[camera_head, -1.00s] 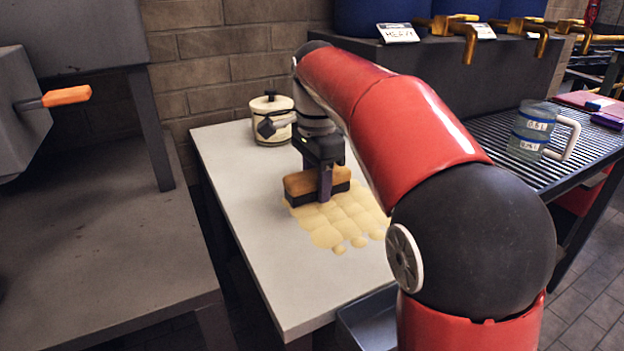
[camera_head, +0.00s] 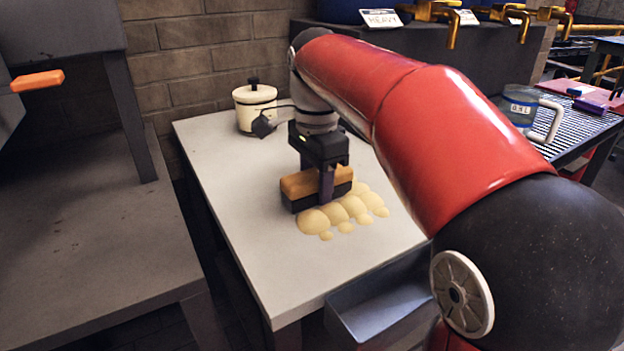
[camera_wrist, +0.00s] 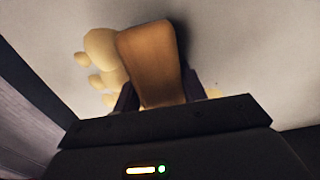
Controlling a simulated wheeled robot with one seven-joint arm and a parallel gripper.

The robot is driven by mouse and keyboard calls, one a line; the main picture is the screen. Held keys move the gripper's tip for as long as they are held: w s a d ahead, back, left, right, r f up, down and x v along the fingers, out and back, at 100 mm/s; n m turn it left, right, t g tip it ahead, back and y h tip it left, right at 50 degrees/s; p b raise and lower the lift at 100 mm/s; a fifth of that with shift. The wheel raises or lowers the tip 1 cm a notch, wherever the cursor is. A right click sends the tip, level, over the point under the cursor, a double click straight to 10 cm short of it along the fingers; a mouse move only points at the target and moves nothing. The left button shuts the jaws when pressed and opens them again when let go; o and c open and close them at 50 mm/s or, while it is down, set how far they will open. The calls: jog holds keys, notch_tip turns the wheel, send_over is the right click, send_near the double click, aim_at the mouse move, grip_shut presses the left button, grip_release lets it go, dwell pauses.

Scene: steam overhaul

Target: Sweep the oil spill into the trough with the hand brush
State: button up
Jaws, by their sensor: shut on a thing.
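The hand brush (camera_head: 304,184) has a tan wooden block over dark bristles. My gripper (camera_head: 327,186) is shut on it and holds it down on the white table, bristles at the table top. In the wrist view the wooden block (camera_wrist: 150,62) is between the fingers. The oil spill (camera_head: 345,212) is a pale yellow cluster of rounded blobs, right against the brush on its front and right side. Some blobs (camera_wrist: 103,50) also show in the wrist view. The grey trough (camera_head: 378,304) is at the table's front edge, partly hidden by my arm.
The white table (camera_head: 250,240) is bare on its left and front. A cream lidded pot (camera_head: 255,108) stands at its back left corner. A grey bench (camera_head: 80,240) is at the left. A measuring jug (camera_head: 520,108) stands on a slatted rack at the right.

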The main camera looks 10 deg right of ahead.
aim_at(367, 249)
jog(key=shift+s+d+r+b, duration=0.1)
jog(key=shift+s+d, duration=0.25)
jog(key=shift+s, duration=0.45)
jog(key=shift+s+d+f+b, duration=0.1)
jog(key=shift+s+d, duration=0.2)
jog(key=shift+s, duration=0.45)
jog(key=shift+s+d+r+b, duration=0.1)
jog(key=shift+s+d, duration=0.25)
jog(key=shift+s, duration=0.45)
jog(key=shift+s+d+f+b, duration=0.15)
jog(key=shift+s+d, duration=0.25)
jog(key=shift+s, duration=0.55)
jog(key=shift+s+d+f+b, duration=0.1)
jog(key=shift+s+d+b, duration=0.2)
jog(key=shift+s, duration=0.65)
jog(key=shift+s+d+f+b, duration=0.15)
jog(key=shift+s+d, duration=0.3)
jog(key=shift+s, duration=0.5)
jog(key=shift+s+d+r, duration=0.1)
jog(key=shift+s+d, duration=0.2)
jog(key=shift+s, duration=0.35)
jog(key=shift+s+d+r, duration=0.1)
jog(key=shift+s+d, duration=0.15)
jog(key=shift+s, duration=0.4)
jog(key=shift+s+d+r, duration=0.1)
jog(key=shift+s+d, duration=0.1)
jog(key=shift+s, duration=0.3)
jog(key=shift+r, duration=0.1)
